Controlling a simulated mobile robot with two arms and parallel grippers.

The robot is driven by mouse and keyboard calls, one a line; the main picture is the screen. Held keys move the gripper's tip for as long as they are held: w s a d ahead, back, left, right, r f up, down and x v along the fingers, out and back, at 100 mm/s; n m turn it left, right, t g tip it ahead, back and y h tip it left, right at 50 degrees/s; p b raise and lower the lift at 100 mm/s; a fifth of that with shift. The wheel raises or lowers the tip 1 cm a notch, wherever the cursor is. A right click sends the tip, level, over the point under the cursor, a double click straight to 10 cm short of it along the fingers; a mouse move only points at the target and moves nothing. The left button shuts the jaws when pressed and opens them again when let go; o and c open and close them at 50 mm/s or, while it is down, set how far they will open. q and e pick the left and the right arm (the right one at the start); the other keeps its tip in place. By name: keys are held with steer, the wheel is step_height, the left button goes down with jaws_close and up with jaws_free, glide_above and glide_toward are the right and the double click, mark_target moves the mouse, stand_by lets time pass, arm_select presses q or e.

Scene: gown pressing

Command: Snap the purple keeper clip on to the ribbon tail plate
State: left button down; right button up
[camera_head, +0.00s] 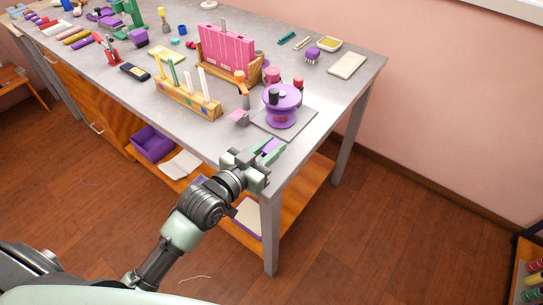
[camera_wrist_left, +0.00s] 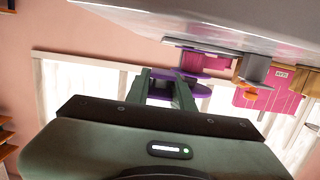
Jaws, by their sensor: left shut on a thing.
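My left gripper (camera_head: 268,155) is over the near corner of the grey table, shut on a small purple piece (camera_head: 270,146) that looks like the keeper clip. In the left wrist view the gripper's fingers (camera_wrist_left: 165,90) point toward purple round parts, and the held clip is hard to tell from the purple behind it. A small pink plate (camera_head: 238,116) on a grey block sits beyond the gripper, apart from it; it may be the ribbon tail plate, but I cannot tell. My right gripper is not in view.
A purple round stand (camera_head: 282,97) rises from a grey base plate (camera_head: 299,121) just beyond the gripper. A wooden rack (camera_head: 187,99) with upright sticks and a pink panel holder (camera_head: 226,50) stand further left. The table's front edge lies below the gripper.

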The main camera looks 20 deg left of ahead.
arm_select(q)
step_height(320, 180, down, 4)
steer(key=shift+r+p, duration=0.25)
steer(key=shift+p, duration=0.2)
steer(key=shift+f, duration=0.1)
steer(key=shift+f, duration=0.2)
steer(key=c, duration=1.2)
jaws_free()
steer(key=shift+b, duration=0.35)
steer(key=b+v, duration=0.1)
steer(key=v, duration=0.2)
steer(key=b+v, duration=0.1)
steer(key=v, duration=0.3)
steer(key=shift+f, duration=0.2)
steer(key=shift+s+a+r, duration=0.1)
steer(key=shift+s+a, duration=0.05)
steer(key=shift+s, duration=0.25)
